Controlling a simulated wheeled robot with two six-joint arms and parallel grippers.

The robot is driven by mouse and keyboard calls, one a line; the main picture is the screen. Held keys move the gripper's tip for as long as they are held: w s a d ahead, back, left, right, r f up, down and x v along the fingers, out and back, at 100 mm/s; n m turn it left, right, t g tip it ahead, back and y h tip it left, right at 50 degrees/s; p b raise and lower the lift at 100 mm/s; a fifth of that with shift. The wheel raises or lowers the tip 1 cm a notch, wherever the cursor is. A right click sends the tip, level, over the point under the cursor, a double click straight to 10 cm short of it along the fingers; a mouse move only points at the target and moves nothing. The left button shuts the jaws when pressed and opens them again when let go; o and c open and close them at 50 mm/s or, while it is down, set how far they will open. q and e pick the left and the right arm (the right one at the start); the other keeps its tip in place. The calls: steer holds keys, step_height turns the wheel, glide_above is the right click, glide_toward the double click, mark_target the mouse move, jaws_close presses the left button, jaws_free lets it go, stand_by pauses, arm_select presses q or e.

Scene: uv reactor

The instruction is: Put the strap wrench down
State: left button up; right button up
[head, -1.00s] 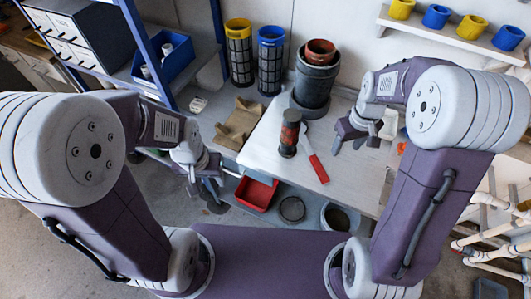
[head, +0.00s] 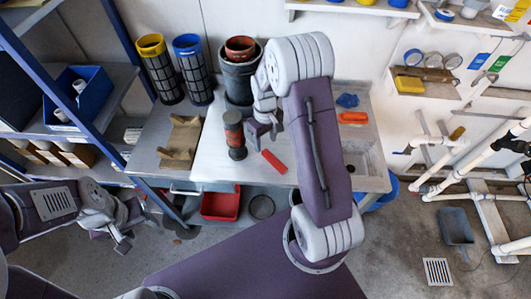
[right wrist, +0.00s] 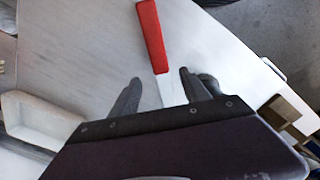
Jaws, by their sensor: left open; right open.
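The strap wrench (head: 274,161) has a red handle and lies on the pale worktop, just right of a dark cylinder with orange bands (head: 234,134). In the right wrist view its red handle (right wrist: 152,36) points away and its grey metal part runs back between my fingers. My right gripper (head: 263,131) is open over that metal part, with a finger on each side; it also shows in the right wrist view (right wrist: 158,92). Whether the fingers touch the wrench cannot be told. The metal end is hidden by my gripper. My left gripper (head: 122,241) is open and empty, left of the bench.
A grey pot (head: 239,82) with a brown pot inside stands behind my right gripper. Yellow-topped (head: 160,69) and blue-topped (head: 192,69) mesh cylinders stand left of it. A wooden cradle (head: 182,141) is at the left. A red bin (head: 220,206) sits below the bench.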

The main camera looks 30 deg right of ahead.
mark_target(266, 151)
steer(key=f, duration=0.4)
steer(key=shift+s+f, duration=0.2)
steer(key=shift+s, duration=0.1)
steer(key=shift+w+f, duration=0.1)
steer(key=shift+f, duration=0.1)
jaws_close()
steer(key=shift+r, duration=0.1)
steer(key=shift+r, duration=0.5)
step_height(266, 151, up, 3)
steer(key=shift+r, duration=0.15)
steer(key=s+d+r, duration=0.6)
steer(key=s+d, duration=0.2)
steer(key=shift+d+r, duration=0.15)
steer(key=shift+r, duration=0.15)
